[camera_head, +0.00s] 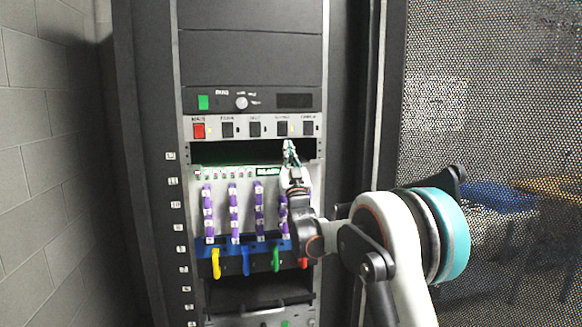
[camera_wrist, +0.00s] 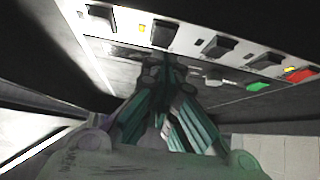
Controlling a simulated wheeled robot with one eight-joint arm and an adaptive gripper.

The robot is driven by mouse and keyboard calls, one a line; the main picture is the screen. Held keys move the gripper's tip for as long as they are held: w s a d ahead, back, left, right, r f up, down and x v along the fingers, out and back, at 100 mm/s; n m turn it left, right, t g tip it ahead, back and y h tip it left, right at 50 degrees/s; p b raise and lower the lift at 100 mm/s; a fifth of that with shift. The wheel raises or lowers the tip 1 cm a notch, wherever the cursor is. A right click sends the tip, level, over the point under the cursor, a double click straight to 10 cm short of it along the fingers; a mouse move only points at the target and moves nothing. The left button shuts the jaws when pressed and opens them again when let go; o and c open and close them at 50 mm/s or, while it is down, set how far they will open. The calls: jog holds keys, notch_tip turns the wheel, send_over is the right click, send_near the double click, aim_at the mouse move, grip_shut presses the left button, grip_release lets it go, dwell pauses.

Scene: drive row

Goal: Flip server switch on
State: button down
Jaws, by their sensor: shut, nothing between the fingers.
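A pale switch panel (camera_head: 247,129) crosses the rack with a row of rocker switches. The leftmost switch (camera_head: 199,130) is red; the others, such as the fourth switch (camera_head: 282,129), are black. My gripper (camera_head: 289,148) is shut and empty, its tips just below the fourth switch. In the wrist view the row runs the other way, with the red switch (camera_wrist: 301,75) at right. There the gripper tips (camera_wrist: 172,68) are close to the fourth switch (camera_wrist: 163,33); I cannot tell whether they touch the panel. The labels are too small to read surely.
Above the switches is a dark panel with a green button (camera_head: 203,102) and a round knob (camera_head: 241,102). Below are an open slot, purple plugs (camera_head: 233,210) and coloured cable loops (camera_head: 216,264). A perforated door (camera_head: 480,110) stands at right, a block wall (camera_head: 45,150) at left.

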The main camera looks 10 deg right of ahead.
jog(key=v, duration=0.6)
jog(key=shift+w+f+p, duration=0.25)
jog(key=shift+f+p, duration=0.1)
jog(key=shift+p, duration=0.1)
jog(key=shift+r, duration=0.1)
jog(key=s+g, duration=0.8)
jog(key=s, duration=0.6)
jog(key=s+f+g, duration=0.3)
jog(key=s+f, duration=0.4)
jog(key=s, duration=0.6)
jog(key=s+f+g, duration=0.4)
jog(key=s+f, duration=0.4)
jog(key=s, duration=0.5)
jog(key=s+f+g, duration=0.4)
jog(key=s+f, duration=0.3)
jog(key=s, duration=0.6)
jog(key=shift+f, duration=0.1)
